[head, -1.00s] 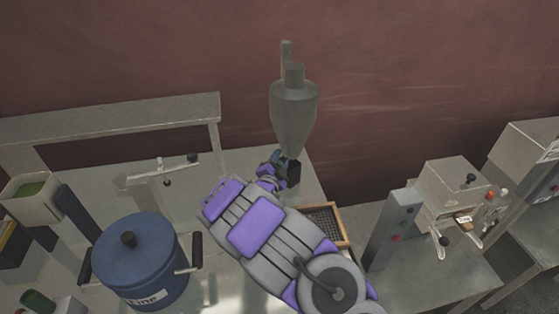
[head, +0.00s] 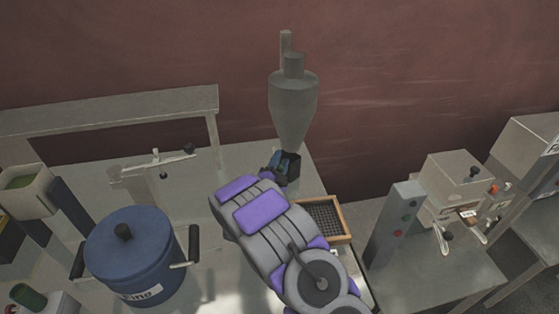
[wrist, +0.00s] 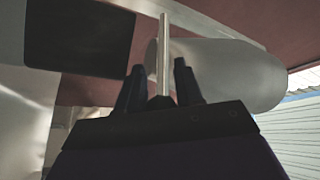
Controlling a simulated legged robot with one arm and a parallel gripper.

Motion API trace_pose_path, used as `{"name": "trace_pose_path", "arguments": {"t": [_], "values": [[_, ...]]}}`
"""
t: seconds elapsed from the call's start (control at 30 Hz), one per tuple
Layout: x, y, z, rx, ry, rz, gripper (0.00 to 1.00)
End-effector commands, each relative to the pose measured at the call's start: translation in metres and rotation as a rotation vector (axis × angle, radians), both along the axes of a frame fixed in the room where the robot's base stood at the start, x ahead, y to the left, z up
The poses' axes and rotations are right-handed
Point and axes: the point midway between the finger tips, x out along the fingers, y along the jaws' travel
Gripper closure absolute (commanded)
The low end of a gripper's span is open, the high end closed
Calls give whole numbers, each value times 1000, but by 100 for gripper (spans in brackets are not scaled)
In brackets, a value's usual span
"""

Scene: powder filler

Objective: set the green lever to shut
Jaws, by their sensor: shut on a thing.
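The grey funnel-shaped hopper (head: 293,105) of the powder filler stands at the back of the table, with a dark block (head: 289,169) under its spout. My gripper (head: 271,176) is at that block, partly hidden by my arm. In the wrist view my gripper's two dark fingers (wrist: 158,72) are around a thin pale rod (wrist: 164,45), which I take for the lever's shaft. The rod runs up in front of a rounded grey body (wrist: 225,75). No green shows on it now, and the lever's setting cannot be told.
A blue lidded pot (head: 130,262) stands at the front left. A wood-framed tray (head: 346,232) lies right of my arm. A grey control post (head: 396,225) and a boxy machine (head: 455,180) stand on the right table. A metal stand (head: 160,180) is behind the pot.

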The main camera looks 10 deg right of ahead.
Motion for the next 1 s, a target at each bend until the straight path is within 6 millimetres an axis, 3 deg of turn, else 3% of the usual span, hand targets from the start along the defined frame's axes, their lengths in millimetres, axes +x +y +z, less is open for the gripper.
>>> {"name": "trace_pose_path", "arguments": {"t": [0.6, 0.63, 0.83, 1.0], "values": [[1, 2, -7, 0, 6, 3, 100], [1, 2, -7, 0, 6, 3, 64], [0, 1, -6, 1, 5, 3, 45], [0, 0, -6, 1, 5, 2, 44]]}}
